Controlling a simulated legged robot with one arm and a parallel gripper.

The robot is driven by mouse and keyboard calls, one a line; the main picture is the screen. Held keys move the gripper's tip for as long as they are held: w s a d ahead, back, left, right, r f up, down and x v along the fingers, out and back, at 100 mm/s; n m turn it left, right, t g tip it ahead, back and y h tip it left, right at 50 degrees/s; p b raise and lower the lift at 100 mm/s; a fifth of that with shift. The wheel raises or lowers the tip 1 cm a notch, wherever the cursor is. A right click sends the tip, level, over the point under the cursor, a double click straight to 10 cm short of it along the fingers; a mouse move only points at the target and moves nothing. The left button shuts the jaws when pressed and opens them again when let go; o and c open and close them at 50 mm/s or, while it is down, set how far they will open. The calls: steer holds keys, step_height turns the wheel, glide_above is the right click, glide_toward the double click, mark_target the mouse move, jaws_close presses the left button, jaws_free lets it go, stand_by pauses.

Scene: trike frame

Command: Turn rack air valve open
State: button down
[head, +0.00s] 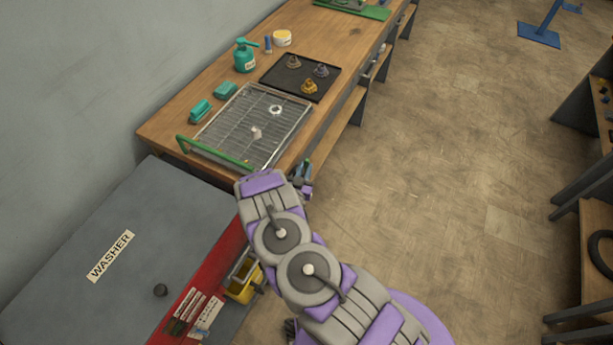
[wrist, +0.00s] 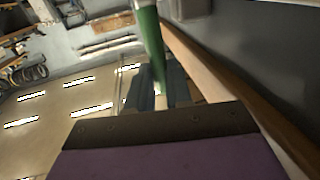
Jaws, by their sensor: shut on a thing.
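A wire rack tray (head: 293,112) with a green handle (head: 213,152) along its near side lies at the near end of the wooden bench. My gripper (head: 303,172) is just off the bench's front edge, beside the rack's near right corner, mostly hidden by my arm. In the wrist view, my gripper's two dark fingers (wrist: 160,85) are shut on a green bar (wrist: 150,45) that runs up between them. I cannot tell whether this bar is the rack's handle. I cannot make out an air valve as a separate part.
A grey washer (head: 110,235) with a red front stands near left. The floor to the right is open.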

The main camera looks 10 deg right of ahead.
steer(key=shift+s+f, duration=0.15)
steer(key=shift+f, duration=0.15)
steer(key=c, duration=1.4)
jaws_free()
steer(key=o, duration=0.4)
steer(key=shift+a+r, duration=0.1)
steer(key=shift+c, duration=0.2)
steer(key=b+v, duration=0.1)
steer(key=v, duration=1.6)
steer(key=shift+s+a, duration=0.1)
steer(key=shift+a, duration=0.05)
